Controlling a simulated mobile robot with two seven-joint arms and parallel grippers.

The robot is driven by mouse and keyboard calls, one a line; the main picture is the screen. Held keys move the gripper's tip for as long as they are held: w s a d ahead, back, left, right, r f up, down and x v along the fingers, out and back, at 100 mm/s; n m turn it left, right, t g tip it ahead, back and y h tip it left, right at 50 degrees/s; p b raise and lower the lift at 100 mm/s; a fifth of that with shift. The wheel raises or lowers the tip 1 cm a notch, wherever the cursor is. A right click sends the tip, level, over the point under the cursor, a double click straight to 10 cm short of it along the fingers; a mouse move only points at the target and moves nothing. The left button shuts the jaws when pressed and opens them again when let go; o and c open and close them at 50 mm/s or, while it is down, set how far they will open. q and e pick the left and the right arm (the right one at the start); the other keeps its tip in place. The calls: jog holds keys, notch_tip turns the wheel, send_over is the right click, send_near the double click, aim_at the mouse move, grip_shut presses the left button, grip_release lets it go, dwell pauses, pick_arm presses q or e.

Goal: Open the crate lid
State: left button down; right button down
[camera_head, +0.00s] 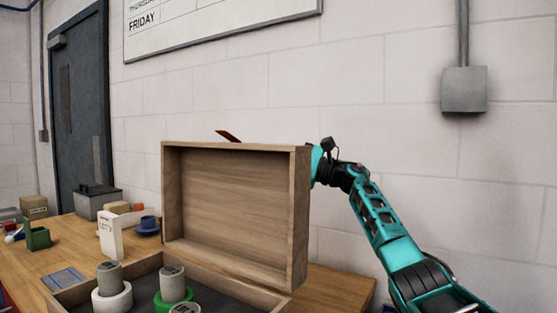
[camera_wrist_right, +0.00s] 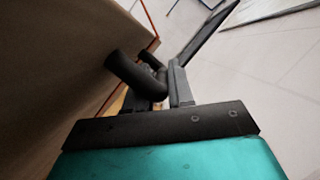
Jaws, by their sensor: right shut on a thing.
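The wooden crate lid (camera_head: 235,200) stands raised, near upright, at the back of the open crate (camera_head: 240,289), its hollow inner side facing me. My right arm comes in from the right, and my right gripper's fingers are hidden behind the lid in the head view. In the right wrist view, my right gripper (camera_wrist_right: 165,88) is shut on a dark curved handle (camera_wrist_right: 130,72) beside the lid's outer face (camera_wrist_right: 50,65). My left gripper is out of view.
Tape rolls (camera_head: 112,294) and other round items sit inside the crate. A wall is behind.

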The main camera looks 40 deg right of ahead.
jog(key=c, duration=1.1)
grip_release()
jog(key=shift+s+r, duration=0.1)
jog(key=shift+r, duration=0.05)
pick_arm(q)
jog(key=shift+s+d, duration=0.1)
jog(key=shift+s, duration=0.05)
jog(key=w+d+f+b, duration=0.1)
jog(key=b, duration=0.3)
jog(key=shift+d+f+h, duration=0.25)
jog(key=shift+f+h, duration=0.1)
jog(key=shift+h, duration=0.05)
pick_arm(e)
jog(key=v, duration=1.3)
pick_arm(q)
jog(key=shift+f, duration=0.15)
